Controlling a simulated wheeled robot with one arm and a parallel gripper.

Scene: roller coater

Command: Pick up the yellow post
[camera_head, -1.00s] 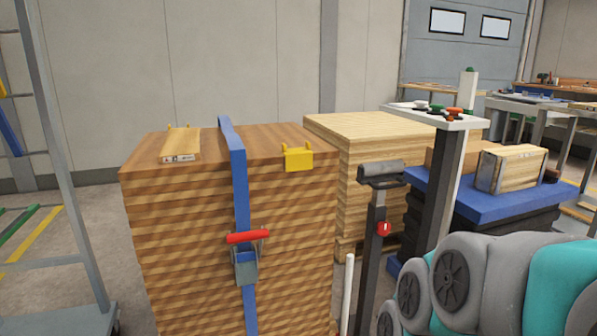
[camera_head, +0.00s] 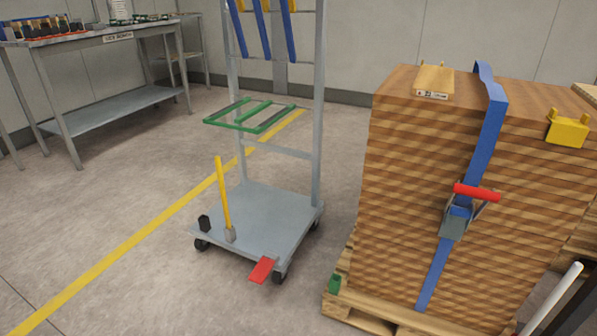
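A thin yellow post (camera_head: 222,195) stands nearly upright, leaning slightly, on the grey platform (camera_head: 268,222) of a wheeled cart. Its foot sits in or against a small grey piece near the platform's left side. A small black block stands just left of the post's foot. My gripper is not in view, so its state and its distance from the post do not show.
The cart has a tall grey frame (camera_head: 318,100) with a green rack (camera_head: 250,115) and blue straps. A red pedal (camera_head: 262,270) sticks out in front. A strapped wood stack (camera_head: 450,190) on a pallet stands right. A grey workbench (camera_head: 110,100) stands back left. Floor left of the cart is clear.

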